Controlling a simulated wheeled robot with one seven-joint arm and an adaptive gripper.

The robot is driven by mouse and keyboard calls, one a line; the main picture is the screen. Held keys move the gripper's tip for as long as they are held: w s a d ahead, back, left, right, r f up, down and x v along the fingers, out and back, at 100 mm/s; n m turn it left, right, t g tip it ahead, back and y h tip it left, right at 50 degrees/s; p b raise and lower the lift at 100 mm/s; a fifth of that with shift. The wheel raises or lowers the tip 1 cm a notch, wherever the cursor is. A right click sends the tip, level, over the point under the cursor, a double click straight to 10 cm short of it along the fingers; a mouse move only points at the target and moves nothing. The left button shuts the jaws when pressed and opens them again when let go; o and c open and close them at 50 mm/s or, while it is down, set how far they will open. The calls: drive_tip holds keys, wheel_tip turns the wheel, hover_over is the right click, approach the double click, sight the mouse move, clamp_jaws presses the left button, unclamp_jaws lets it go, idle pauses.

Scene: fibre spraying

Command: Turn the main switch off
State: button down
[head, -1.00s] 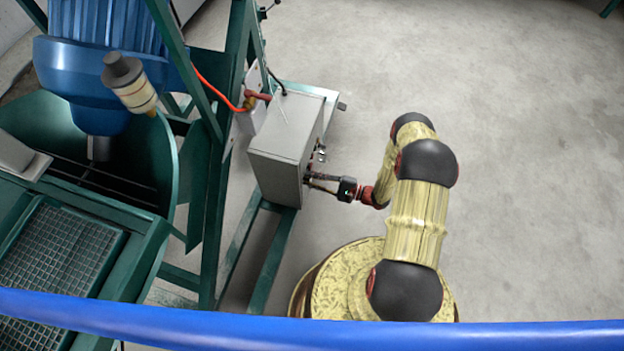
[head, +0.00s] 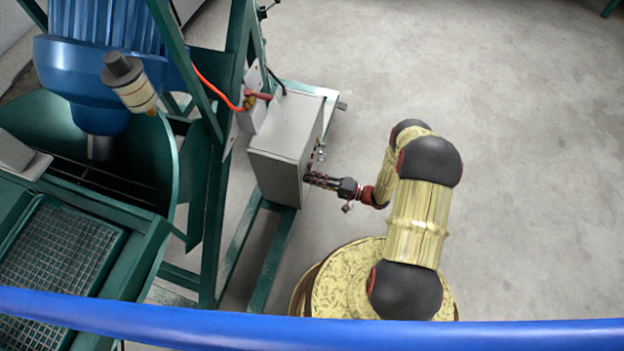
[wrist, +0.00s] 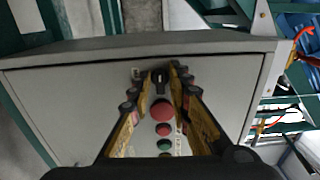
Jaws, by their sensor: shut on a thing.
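The grey control box (head: 283,145) stands on the green frame; its front panel (wrist: 75,108) fills much of the wrist view. The main switch, a black rotary knob (wrist: 159,80), sits at the top of a column of buttons, with its lever pointing roughly along the column. My gripper (wrist: 160,74) has one finger on each side of the knob, shut on it. In the head view my gripper (head: 312,179) reaches the box's right-hand face; the knob is hidden there.
A large red button (wrist: 162,110), a smaller red one (wrist: 163,130) and a green one (wrist: 164,146) lie between my fingers. An orange hose (head: 214,88) and red-handled valve (head: 257,96) are behind the box. Floor (head: 520,180) to the right is clear.

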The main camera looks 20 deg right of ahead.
idle(0.3)
drive_tip(key=c, duration=1.9)
unclamp_jaws()
drive_tip(key=shift+s+d, duration=0.1)
drive_tip(key=shift+d, duration=0.05)
drive_tip(key=v, duration=1.1)
drive_tip(key=shift+s+d, duration=0.25)
drive_tip(key=shift+d, duration=0.05)
